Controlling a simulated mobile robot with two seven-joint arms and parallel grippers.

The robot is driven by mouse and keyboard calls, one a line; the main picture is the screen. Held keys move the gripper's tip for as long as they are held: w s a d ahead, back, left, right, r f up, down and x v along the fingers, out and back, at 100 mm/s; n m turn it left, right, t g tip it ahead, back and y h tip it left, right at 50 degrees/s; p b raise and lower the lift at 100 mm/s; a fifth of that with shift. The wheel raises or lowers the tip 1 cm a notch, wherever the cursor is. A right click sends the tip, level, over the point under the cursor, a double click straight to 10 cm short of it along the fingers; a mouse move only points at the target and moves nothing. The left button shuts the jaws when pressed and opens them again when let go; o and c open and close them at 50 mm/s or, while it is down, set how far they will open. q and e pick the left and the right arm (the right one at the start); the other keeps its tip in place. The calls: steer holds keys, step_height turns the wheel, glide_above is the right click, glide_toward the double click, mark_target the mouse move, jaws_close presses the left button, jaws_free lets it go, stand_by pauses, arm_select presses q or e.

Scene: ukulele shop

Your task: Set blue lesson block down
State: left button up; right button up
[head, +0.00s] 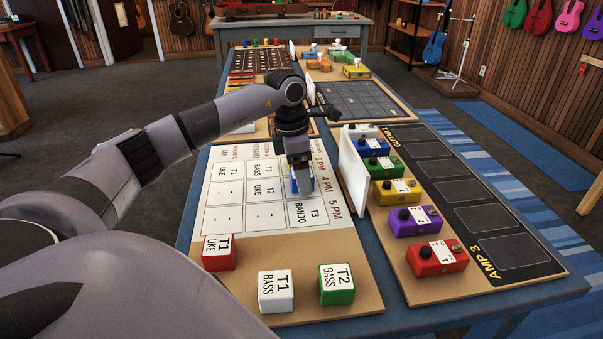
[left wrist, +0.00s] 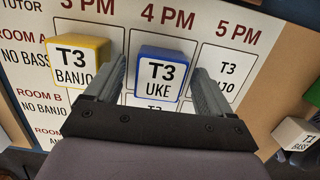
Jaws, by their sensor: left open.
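The blue lesson block (left wrist: 162,75), labelled T3 UKE, stands between the fingers of my left gripper (left wrist: 157,80) in the left wrist view. It sits over the top-row cell under 4 PM, with its label facing up. The fingers are open, one on each side of it. In the head view my left gripper (head: 299,182) points down at the schedule board (head: 280,246) and covers most of the blue block (head: 294,186). A yellow block (left wrist: 77,60), labelled T3 BANJO, lies in the 3 PM column, beside the left finger. My right gripper is out of view.
Red (head: 219,252), white (head: 276,291) and green (head: 340,284) blocks rest on the board's near tan strip. A white upright panel (head: 353,172) and a board with several coloured pedals (head: 436,258) stand close on the right.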

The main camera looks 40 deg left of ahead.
arm_select(q)
step_height(320, 180, up, 11)
steer(key=s+a+p, duration=0.1)
steer(key=shift+s+r, duration=0.15)
steer(key=shift+r, duration=0.05)
stand_by(0.5)
